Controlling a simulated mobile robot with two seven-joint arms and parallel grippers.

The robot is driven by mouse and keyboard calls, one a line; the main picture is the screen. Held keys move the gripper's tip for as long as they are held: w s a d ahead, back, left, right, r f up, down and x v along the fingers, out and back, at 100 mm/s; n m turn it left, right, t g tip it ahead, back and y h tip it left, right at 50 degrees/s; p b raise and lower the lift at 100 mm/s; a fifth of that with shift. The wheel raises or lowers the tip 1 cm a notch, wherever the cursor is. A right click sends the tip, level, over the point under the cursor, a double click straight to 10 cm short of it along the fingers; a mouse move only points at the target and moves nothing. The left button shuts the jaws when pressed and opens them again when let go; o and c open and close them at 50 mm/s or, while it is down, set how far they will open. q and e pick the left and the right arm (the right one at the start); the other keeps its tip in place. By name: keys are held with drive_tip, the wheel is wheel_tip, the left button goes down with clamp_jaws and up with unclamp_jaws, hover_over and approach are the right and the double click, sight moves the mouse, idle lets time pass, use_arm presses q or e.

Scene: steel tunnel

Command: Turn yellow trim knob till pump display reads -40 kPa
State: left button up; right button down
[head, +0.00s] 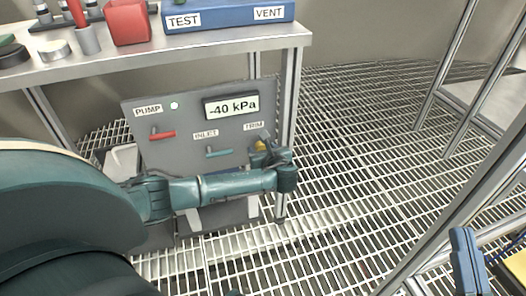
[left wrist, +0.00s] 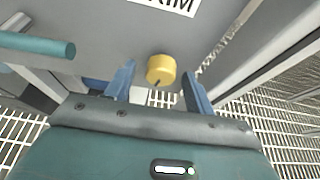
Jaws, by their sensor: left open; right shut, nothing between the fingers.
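The grey pump panel (head: 180,125) stands under the bench, with its display (head: 231,107) reading -40 kPa. The yellow trim knob (head: 261,146) is at the panel's right, partly hidden by my left gripper (head: 264,152). In the left wrist view the yellow knob (left wrist: 161,69), with a dark mark on its face, sits between the tips of my open left gripper (left wrist: 157,73). Gaps show on both sides of the knob, so the fingers are not closed on it. My right gripper (head: 467,262) is at the lower right, shut and empty, away from the panel.
The panel also has a red pump lever (head: 162,134) and a teal inlet lever (head: 219,153). Above, the steel bench (head: 215,49) holds a blue TEST/VENT block (head: 228,14) and a red container (head: 127,22). A bench leg (head: 289,110) stands close right of the knob. Grating floor is open to the right.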

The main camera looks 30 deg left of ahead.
use_arm(q)
drive_tip(key=c, duration=1)
drive_tip(key=p, duration=0.2)
drive_tip(key=shift+s+r+n+p, duration=0.1)
drive_tip(key=shift+r+n+p, duration=0.15)
drive_tip(key=shift+n+p, duration=0.1)
drive_tip(key=shift+f+n+t+h+p, duration=0.25)
drive_tip(key=shift+f+t+h+p, duration=0.05)
use_arm(e)
drive_tip(key=shift+s+f+m+g+h, duration=0.2)
drive_tip(key=shift+f+m+g+h, duration=0.1)
drive_tip(key=shift+f+h, duration=0.25)
drive_tip(key=shift+s+f+m+g+h, duration=0.2)
drive_tip(key=shift+f+m+g+h, duration=0.1)
drive_tip(key=shift+f+h, duration=0.25)
drive_tip(key=shift+f, duration=0.1)
use_arm(q)
drive_tip(key=o, duration=1)
drive_tip(key=shift+r, duration=0.1)
